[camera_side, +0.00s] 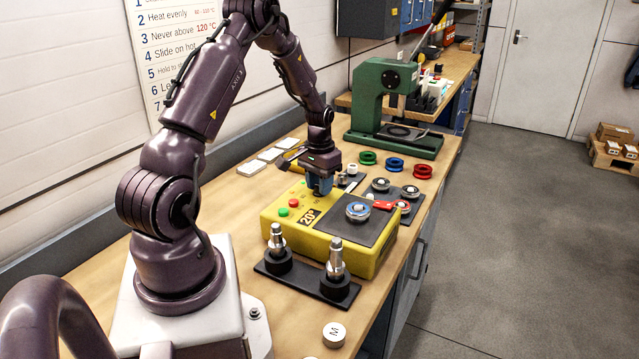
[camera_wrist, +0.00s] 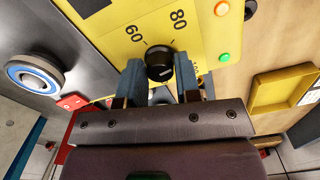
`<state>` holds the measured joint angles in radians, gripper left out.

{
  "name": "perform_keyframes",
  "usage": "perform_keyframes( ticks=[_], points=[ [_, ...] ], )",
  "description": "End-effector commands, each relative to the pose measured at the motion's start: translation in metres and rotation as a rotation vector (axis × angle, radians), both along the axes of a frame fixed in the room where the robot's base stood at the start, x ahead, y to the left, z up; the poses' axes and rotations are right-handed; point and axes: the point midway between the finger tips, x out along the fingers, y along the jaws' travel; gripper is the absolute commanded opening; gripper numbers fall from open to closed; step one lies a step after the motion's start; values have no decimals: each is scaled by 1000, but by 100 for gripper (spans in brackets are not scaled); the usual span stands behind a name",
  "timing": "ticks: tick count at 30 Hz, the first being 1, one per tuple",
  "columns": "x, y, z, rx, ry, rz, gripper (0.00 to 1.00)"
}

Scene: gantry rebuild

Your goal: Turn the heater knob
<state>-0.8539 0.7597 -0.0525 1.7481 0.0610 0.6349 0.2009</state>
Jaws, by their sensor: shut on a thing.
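The heater is a yellow box (camera_side: 285,238) on the bench, with a black plate on its top and a display reading 20°. Its black knob (camera_wrist: 159,66) shows in the wrist view, with the marks 60 and 80 on the yellow face beyond it. My gripper (camera_wrist: 160,77) is shut on the knob, with one blue-grey finger on each side. In the side view my gripper (camera_side: 320,188) points down at the heater's far end, and the knob is hidden there.
A bearing (camera_side: 358,211) lies on the heater's black plate, with a red piece (camera_side: 383,205) beside it. Two metal shafts (camera_side: 336,260) stand upright in a black holder in front. A green press (camera_side: 385,105) stands behind. Coloured rings (camera_side: 395,164) lie nearby.

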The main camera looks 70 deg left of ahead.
Motion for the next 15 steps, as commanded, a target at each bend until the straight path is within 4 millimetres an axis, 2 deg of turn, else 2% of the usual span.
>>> perform_keyframes(
  ticks=[15],
  points=[
    [0,0,1,-1,0,-479,7]
  ],
)
